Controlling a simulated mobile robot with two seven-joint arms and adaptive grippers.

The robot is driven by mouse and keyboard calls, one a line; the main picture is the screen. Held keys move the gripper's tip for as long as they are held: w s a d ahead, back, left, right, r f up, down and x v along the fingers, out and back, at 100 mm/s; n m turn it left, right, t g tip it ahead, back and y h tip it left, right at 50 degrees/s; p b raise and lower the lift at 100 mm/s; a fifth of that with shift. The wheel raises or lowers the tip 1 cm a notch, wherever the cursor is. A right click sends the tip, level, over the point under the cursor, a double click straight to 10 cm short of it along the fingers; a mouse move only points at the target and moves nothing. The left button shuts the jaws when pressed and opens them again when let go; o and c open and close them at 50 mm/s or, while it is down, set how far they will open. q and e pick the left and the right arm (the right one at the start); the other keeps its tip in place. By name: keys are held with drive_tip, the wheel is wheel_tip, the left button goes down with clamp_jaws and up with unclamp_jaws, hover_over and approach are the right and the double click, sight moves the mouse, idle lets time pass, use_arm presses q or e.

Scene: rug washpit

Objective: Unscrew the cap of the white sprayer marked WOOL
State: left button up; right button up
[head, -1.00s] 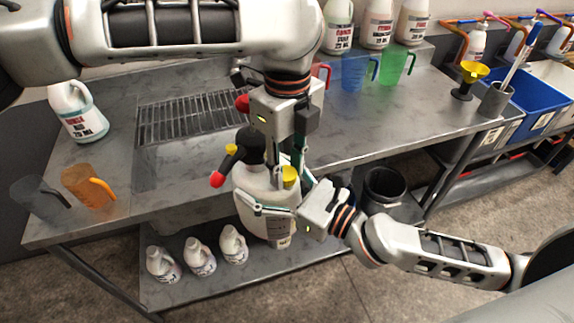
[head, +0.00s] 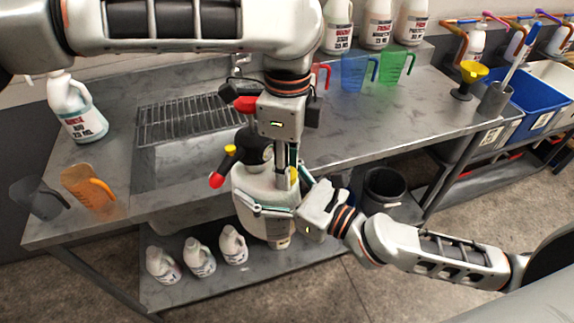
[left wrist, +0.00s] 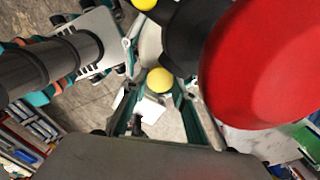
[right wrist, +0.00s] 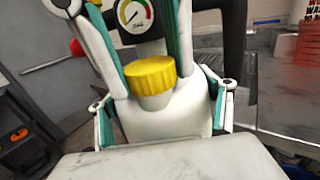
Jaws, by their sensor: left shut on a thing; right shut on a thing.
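The white sprayer (head: 255,190) stands upright in front of the sink bench; its WOOL mark cannot be read. It has a black pump top, a red-tipped black part and a yellow cap (head: 294,177). The cap also shows in the left wrist view (left wrist: 160,80) and, on a white neck, in the right wrist view (right wrist: 150,76). My left gripper (head: 287,170) reaches down from above, shut on the cap with fingers on either side. My right gripper (head: 283,203) comes from the right, shut on the sprayer's white body below the cap. The fingertip contacts are partly hidden.
The sprayer's gauge (right wrist: 134,14) is close behind the cap. Three small white bottles (head: 200,255) stand on the lower shelf. An orange jug (head: 88,188) and a large white jug (head: 76,108) stand on the bench. A black bucket (head: 385,187) is right of the sprayer.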

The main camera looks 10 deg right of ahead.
use_arm(q)
drive_tip(key=shift+w+d+r, duration=0.15)
drive_tip(key=shift+r, duration=0.15)
drive_tip(key=shift+r, duration=0.9)
